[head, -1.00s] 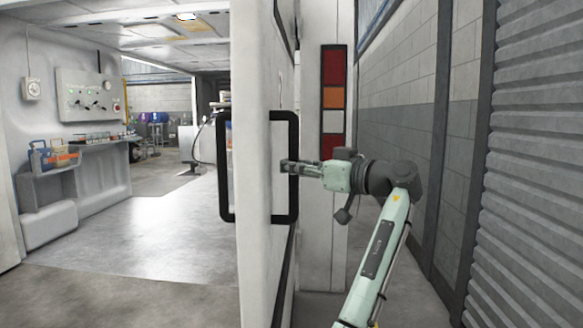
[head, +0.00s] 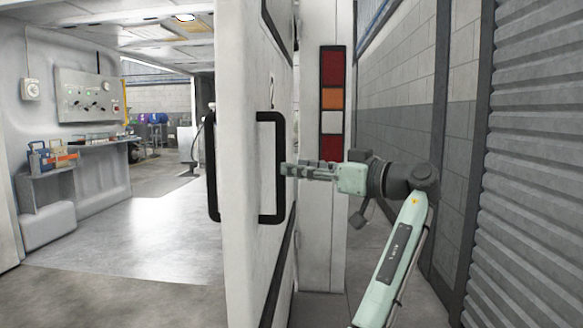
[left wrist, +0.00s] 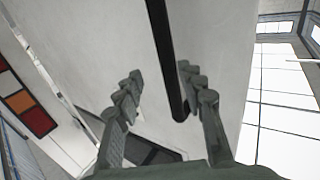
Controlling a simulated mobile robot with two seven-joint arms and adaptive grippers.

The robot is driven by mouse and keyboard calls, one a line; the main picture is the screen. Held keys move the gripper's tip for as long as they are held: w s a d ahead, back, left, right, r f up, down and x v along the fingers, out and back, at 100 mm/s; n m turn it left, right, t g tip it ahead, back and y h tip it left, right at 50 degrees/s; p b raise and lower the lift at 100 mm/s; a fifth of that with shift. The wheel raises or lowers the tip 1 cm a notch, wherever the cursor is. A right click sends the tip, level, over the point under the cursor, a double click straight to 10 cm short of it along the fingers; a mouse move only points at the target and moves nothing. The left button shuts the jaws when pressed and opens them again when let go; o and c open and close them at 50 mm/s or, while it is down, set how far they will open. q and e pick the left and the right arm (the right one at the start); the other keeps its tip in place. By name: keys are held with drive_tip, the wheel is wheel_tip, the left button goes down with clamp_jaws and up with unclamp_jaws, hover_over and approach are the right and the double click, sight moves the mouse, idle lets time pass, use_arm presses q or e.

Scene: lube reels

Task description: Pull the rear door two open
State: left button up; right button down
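The white rear door (head: 250,240) stands swung out, its outer face showing at a steep angle in the head view. A black bar handle (head: 281,190) is on this face. My left gripper (head: 286,169) is at the handle's upright bar, fingers pointing left toward the door. In the left wrist view my left gripper (left wrist: 160,82) has its fingers wide apart. The black handle bar (left wrist: 165,50) ends between them, close to the right finger, and the white door face (left wrist: 215,30) lies behind. I cannot tell whether a finger touches the bar. My right gripper is not in view.
A second black handle (head: 212,170) shows at the door's inner side. A white post with a light strip (head: 332,98) stands behind my gripper. A grey block wall (head: 400,110) and a ribbed shutter (head: 535,170) bound the right. The lit interior floor (head: 150,245) is clear.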

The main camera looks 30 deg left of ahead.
use_arm(q)
drive_tip(key=s+d, duration=0.1)
drive_tip(key=d, duration=0.8)
drive_tip(key=shift+s, duration=0.25)
